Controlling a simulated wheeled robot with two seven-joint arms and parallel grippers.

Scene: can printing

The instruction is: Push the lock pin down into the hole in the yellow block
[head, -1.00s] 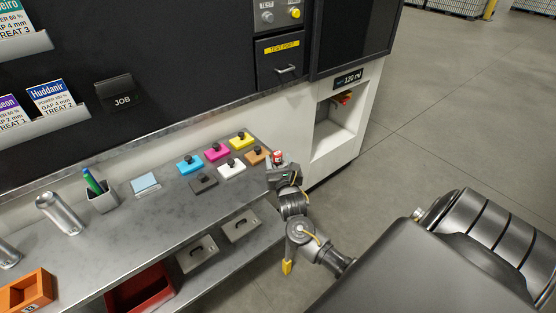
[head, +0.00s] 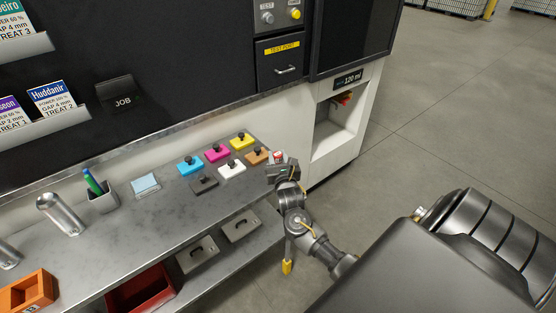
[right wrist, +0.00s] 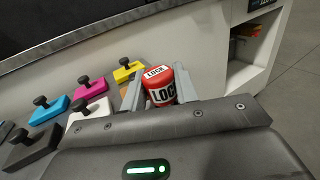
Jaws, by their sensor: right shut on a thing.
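The lock pin (right wrist: 160,88) has a red and white body marked LOCK and stands roughly upright between the fingers of my right gripper (right wrist: 159,88). The gripper is shut on it. In the head view the right gripper (head: 278,163) is at the bench's right end, with the red pin top (head: 278,155) showing. The yellow block (head: 241,142) lies behind and left of it, with a black knob on top. It also shows beyond the gripper in the right wrist view (right wrist: 128,71). No hole shows in it. The pin's lower end is hidden. My left gripper is out of view.
Magenta (head: 217,153), cyan (head: 189,166), white (head: 231,169), black (head: 204,183) and orange-brown (head: 256,155) knobbed blocks lie close by on the bench. The machine's front wall (head: 180,60) rises behind. An open niche (head: 338,128) is to the right.

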